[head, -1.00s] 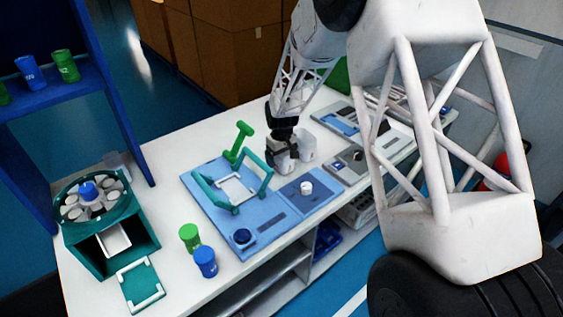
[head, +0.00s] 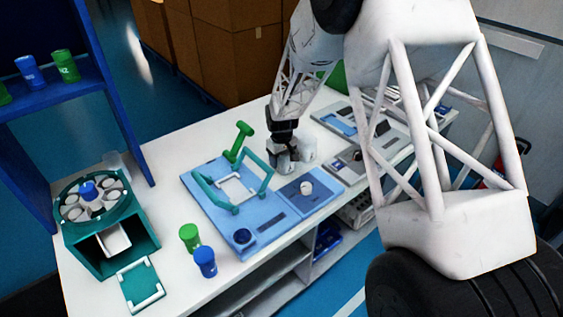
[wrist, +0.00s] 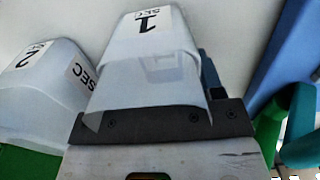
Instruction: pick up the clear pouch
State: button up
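Two translucent, whitish box-like pieces stand side by side in the wrist view. One is marked "1 SEC" (wrist: 150,65), the other "2 SEC" (wrist: 40,95). I cannot tell whether either is the clear pouch; no plainly pouch-shaped thing shows. My gripper (head: 281,156) points down at the table, behind the blue fixture board, with pale pieces (head: 307,151) at its fingers. In the wrist view a dark screwed bar and grey plate lie close against the "1 SEC" piece. The fingertips are hidden or blurred, so contact and opening do not show.
A blue board (head: 250,240) with a teal frame (head: 232,208) and green handle (head: 238,140) lies in front. Green (head: 189,238) and blue (head: 206,262) cups stand near the front. A teal carousel (head: 105,245) is at left. Flat panels (head: 350,165) lie right of my gripper.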

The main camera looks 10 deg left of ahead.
jog(key=shift+c, duration=0.9)
jog(key=shift+r, duration=0.15)
notch_tip(320, 180, up, 10)
jog(key=shift+f, duration=0.15)
jog(key=shift+d, duration=0.1)
